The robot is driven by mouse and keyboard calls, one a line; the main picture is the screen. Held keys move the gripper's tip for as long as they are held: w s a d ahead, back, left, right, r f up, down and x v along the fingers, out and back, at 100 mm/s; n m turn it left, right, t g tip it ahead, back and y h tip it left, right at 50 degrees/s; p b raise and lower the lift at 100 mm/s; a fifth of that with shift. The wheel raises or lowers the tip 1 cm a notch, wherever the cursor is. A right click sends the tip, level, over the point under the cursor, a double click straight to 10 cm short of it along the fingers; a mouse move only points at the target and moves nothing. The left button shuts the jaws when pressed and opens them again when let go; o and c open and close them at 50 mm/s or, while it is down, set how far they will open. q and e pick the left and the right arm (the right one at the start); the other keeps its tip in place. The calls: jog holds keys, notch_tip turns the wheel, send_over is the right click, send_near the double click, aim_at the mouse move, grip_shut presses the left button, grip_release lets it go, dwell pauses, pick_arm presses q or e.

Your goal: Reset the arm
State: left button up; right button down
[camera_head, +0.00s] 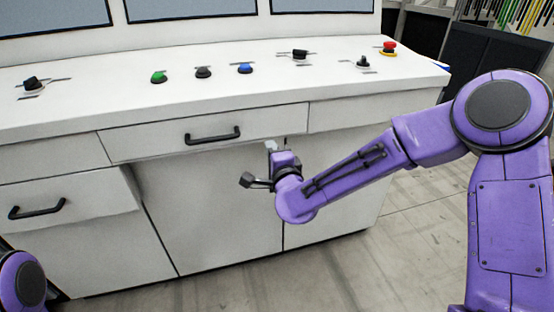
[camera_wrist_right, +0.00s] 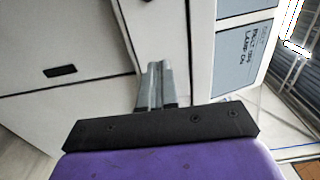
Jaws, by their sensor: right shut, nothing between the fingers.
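My right arm is purple and reaches in from the right in the head view. My right gripper (camera_head: 270,147) is in front of the white console's cabinet front, just below and right of the middle drawer's handle. In the right wrist view the two grey fingers of the gripper (camera_wrist_right: 155,85) lie together, shut and empty. I cannot tell from these views whether the fingertips touch the cabinet front. My left gripper is not in view; only a purple part of my left arm shows at the bottom left corner of the head view.
The white console (camera_head: 215,95) carries a green button (camera_head: 158,77), a black button (camera_head: 203,72), a blue button (camera_head: 245,68), black knobs and a red emergency stop (camera_head: 388,47). The middle drawer handle (camera_head: 212,135) and left drawer handle (camera_head: 37,209) stick out. Floor (camera_head: 400,230) is free at right.

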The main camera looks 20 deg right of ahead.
jog(key=s+d+f+n+g, duration=0.1)
jog(key=s+f+n+g, duration=0.2)
jog(key=s+f, duration=0.35)
jog(key=s+d+f+n+g, duration=0.1)
jog(key=s+f+n+g, duration=0.2)
jog(key=f, duration=0.7)
jog(key=s+d+f+n+g, duration=0.1)
jog(key=s+f+n+g, duration=0.1)
jog(key=s+f, duration=0.5)
jog(key=s+d+f+n+g+h, duration=0.1)
jog(key=s+d+f+n+g, duration=0.1)
jog(key=s+f, duration=0.5)
jog(key=s+d+f+n+g, duration=0.2)
jog(key=s+d+f+g, duration=0.2)
jog(key=s, duration=1.1)
notch_tip(320, 180, down, 4)
jog(key=shift+s+d+r+g+h+p, duration=0.15)
jog(key=shift+s+d+g+h+p, duration=0.1)
jog(key=shift+g+h+p, duration=0.2)
